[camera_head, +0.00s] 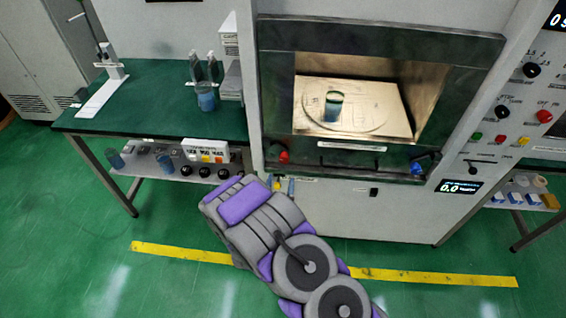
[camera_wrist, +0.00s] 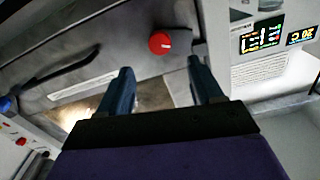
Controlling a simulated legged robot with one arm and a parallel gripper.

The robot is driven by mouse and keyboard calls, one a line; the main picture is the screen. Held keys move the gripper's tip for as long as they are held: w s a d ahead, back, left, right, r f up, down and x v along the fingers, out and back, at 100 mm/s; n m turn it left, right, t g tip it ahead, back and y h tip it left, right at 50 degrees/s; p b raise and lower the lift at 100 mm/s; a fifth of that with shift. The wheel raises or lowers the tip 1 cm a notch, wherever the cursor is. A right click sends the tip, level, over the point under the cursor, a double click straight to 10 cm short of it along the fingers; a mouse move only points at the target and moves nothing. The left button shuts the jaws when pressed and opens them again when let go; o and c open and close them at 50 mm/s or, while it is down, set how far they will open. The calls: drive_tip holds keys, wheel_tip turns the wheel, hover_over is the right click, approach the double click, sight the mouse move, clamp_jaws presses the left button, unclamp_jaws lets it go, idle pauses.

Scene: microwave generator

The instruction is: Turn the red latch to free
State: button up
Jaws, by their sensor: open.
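The red latch (camera_head: 283,156) is a small round knob at the lower left corner of the microwave's dark front frame. In the wrist view the red latch (camera_wrist: 159,43) shows a thin pale mark and lies just beyond the fingertips, between their lines. My gripper (camera_wrist: 160,72) is open and empty, with one dark blue finger on each side. It appears apart from the latch; the exact distance is hard to tell. In the head view my purple and grey arm reaches up to just below the latch, and the fingers are mostly hidden.
The microwave chamber (camera_head: 430,82) is open and lit, with a beaker (camera_head: 333,106) on a round plate. A blue latch (camera_head: 416,168) sits at the lower right, and a black handle (camera_wrist: 55,70) lies between the latches. A green bench (camera_head: 150,95) stands left.

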sight(283, 161)
drive_tip(key=w+b, duration=0.2)
drive_tip(key=w, duration=0.8)
drive_tip(key=shift+d, duration=0.15)
drive_tip(key=c, duration=1.1)
